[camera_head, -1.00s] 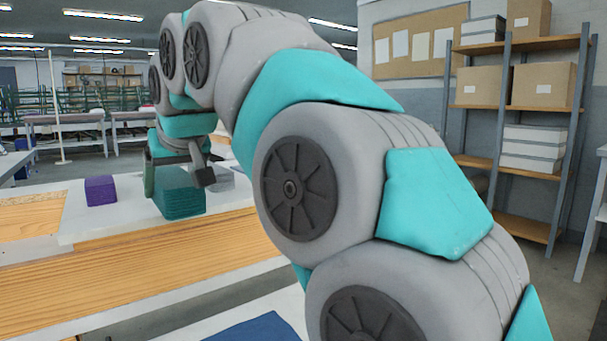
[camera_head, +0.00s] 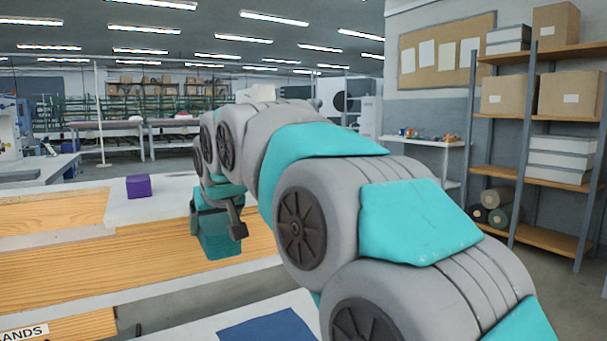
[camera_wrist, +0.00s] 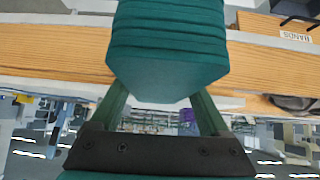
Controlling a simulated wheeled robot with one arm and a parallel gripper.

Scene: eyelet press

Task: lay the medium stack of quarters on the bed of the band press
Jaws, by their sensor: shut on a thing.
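My gripper (camera_head: 215,203) is shut on a teal-green stack of quarters (camera_head: 220,243). The stack hangs in front of the wooden table edge, partly hidden by my gripper. In the wrist view the layered stack (camera_wrist: 168,45) sits between the two fingers of my gripper (camera_wrist: 162,100). A smaller purple stack (camera_head: 138,187) stands on the white board (camera_head: 160,207) on the table. I cannot make out the band press or its bed in these views.
The wooden table (camera_head: 60,259) runs across the left. A blue sheet (camera_head: 268,328) lies on a white surface at the front. A label ending in "ANDS" (camera_head: 24,333) is at the lower left. A shelf with boxes (camera_head: 540,130) stands at the right.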

